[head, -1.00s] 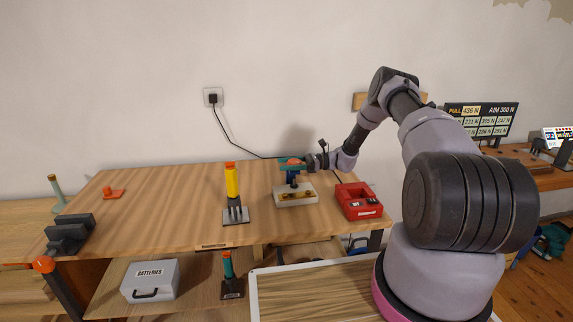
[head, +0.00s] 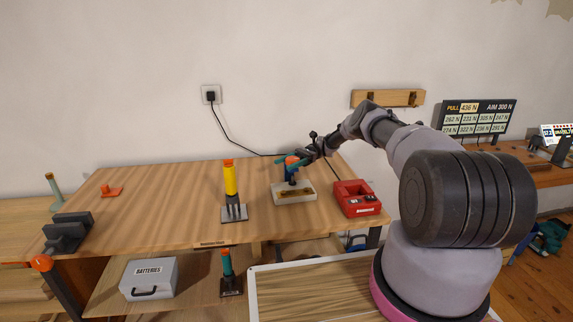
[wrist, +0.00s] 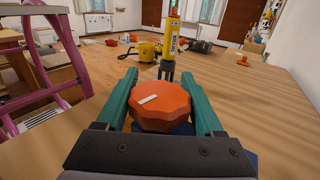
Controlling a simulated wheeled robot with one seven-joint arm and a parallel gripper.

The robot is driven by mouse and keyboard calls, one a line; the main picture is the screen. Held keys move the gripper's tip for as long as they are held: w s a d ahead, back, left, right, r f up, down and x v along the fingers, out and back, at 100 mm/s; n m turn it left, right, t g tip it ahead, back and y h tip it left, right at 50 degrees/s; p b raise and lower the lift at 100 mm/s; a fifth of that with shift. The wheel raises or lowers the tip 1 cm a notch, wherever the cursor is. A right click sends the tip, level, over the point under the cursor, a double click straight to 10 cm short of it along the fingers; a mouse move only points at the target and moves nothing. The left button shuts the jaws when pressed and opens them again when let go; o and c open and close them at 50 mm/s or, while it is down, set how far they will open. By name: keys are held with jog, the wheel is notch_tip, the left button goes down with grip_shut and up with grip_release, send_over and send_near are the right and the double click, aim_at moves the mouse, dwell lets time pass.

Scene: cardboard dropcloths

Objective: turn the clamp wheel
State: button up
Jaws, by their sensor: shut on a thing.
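The clamp wheel is an orange-red scalloped knob (wrist: 161,106) with a white mark on its top, seen in the wrist view. In the head view the wheel (head: 292,160) sits on top of a small fixture with a pale base (head: 294,196) on the workbench. My gripper (wrist: 162,100) has its teal fingers on either side of the wheel and is shut on it. In the head view my gripper (head: 290,162) reaches the wheel from the right. The fingers partly hide the wheel's sides.
A red charger-like box (head: 356,200) stands right of the fixture. A yellow upright tool (head: 230,182) on a grey base stands to the left. A dark vise (head: 68,232) and a small orange piece (head: 112,190) are farther left. The bench (head: 165,205) between them is clear.

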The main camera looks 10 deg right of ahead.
jog(key=shift+r, duration=0.1)
dwell(0.3)
jog(key=o, duration=1.4)
